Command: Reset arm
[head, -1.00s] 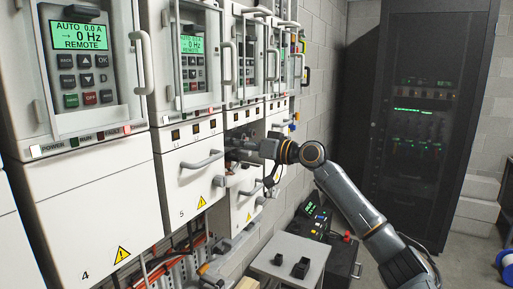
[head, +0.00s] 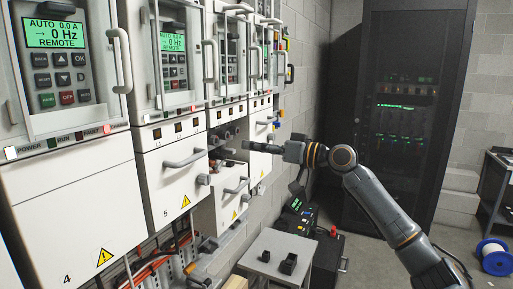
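My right arm comes in from the lower right. Its gripper (head: 256,146) points left, just in front of the drive row, beside the open bay of the third cabinet (head: 228,140). It is seen side-on and small, so I cannot tell whether its fingers are open or shut. I see nothing clearly held in it. The third cabinet's lower front (head: 227,200) is lowered or pulled out, and dark parts show in the bay above it. My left gripper is not in view.
Cabinet 4 (head: 75,215) and cabinet 5 (head: 178,185) stand closed, with handles jutting out. A small grey table (head: 265,262) with two black blocks stands below the arm. A dark rack (head: 400,120) is at the back. A blue cable reel (head: 494,258) lies on the floor at right.

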